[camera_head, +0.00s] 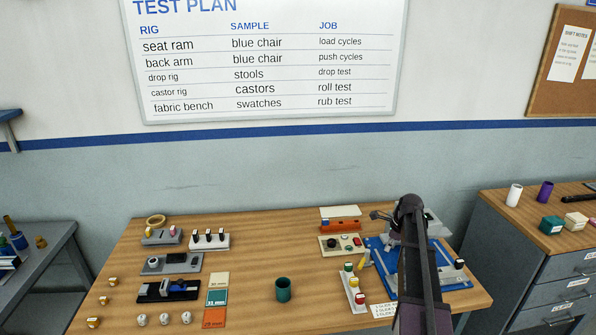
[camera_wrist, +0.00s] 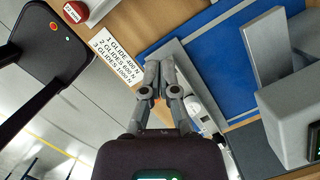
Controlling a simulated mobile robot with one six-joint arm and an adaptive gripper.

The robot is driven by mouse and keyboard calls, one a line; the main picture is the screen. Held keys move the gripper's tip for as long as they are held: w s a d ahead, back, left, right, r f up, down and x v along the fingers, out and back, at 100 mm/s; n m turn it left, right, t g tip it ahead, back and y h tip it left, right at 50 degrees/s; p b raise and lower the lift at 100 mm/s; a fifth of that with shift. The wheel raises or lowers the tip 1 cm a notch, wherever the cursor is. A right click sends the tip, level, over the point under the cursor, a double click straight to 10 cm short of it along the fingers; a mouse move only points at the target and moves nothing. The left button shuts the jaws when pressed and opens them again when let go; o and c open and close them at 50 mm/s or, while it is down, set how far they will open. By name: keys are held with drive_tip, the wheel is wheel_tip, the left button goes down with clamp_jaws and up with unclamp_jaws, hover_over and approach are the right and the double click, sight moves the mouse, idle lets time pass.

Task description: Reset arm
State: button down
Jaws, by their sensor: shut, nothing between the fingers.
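My gripper (camera_wrist: 158,94) is shut and empty, its fingertips together in the wrist view. It appears above a grey strip at the edge of a blue mat (camera_wrist: 182,28). A grey block-like fixture (camera_wrist: 292,110) stands to its right, apart from the fingers. A printed glide-load card (camera_wrist: 114,66) lies to its left on the wooden bench. In the head view my dark arm rises in front of the bench's right part and hides some of the blue mat (camera_head: 376,258) and the grey fixture.
A drawer cabinet (camera_head: 540,270) stands at right. Bare wood lies around the cup.

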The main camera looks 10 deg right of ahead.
drive_tip(key=s+a+n+h, duration=0.1)
drive_tip(key=s+a+n, duration=0.9)
drive_tip(key=a, duration=0.5)
drive_tip(key=s+a+n+g+h, duration=0.1)
drive_tip(key=s+a+n, duration=0.9)
drive_tip(key=a+n, duration=0.5)
drive_tip(key=shift+a+f+g, duration=0.2)
drive_tip(key=shift+a+g, duration=0.05)
drive_tip(key=shift+g, duration=0.05)
